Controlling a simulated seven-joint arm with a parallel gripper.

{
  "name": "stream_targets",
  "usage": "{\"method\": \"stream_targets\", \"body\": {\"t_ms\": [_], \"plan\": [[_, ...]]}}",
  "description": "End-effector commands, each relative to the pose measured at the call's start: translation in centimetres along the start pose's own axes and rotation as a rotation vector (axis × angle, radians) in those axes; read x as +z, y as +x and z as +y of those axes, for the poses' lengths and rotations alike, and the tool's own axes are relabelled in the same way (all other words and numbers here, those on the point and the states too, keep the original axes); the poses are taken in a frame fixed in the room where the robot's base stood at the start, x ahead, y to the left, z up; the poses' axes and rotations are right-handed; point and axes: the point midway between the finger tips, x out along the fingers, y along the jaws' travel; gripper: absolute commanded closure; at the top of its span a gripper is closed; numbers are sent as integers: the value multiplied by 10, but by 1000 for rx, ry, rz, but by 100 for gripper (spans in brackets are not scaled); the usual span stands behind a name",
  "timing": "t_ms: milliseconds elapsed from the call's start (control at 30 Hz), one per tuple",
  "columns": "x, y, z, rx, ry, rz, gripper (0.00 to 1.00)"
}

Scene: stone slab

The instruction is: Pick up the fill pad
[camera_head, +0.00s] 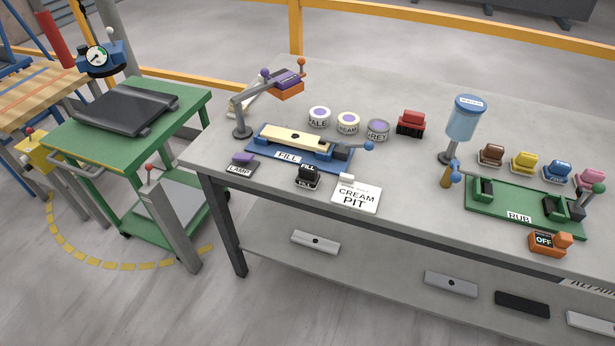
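A small black pad-like block (308,179) stands on the stone-topped bench, just in front of the blue fixture's right half. A small label that seems to read FILL shows at its top, so I take it for the fill pad. The blue fixture (338,160) behind it has a larger FILL label and carries a long cream slab (295,137). The block stands free, with nothing holding it. My gripper is not in view.
A purple LAMP block (242,160) lies left of the pad, and a CREAM PIT card (357,197) lies to its right. A lamp (287,87) overhangs the fixture. Tins (348,123) and a red block (411,121) stand behind. Bench space between card and green RUB fixture (500,210) is clear.

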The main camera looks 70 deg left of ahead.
Motion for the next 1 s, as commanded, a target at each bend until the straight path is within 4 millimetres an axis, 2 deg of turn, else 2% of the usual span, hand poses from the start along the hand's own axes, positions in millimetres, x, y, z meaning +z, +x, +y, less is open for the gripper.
{"method": "stream_targets", "body": {"t_ms": [67, 833, 1000], "plan": [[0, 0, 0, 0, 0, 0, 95], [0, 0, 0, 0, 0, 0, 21], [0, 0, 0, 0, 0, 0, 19]]}}
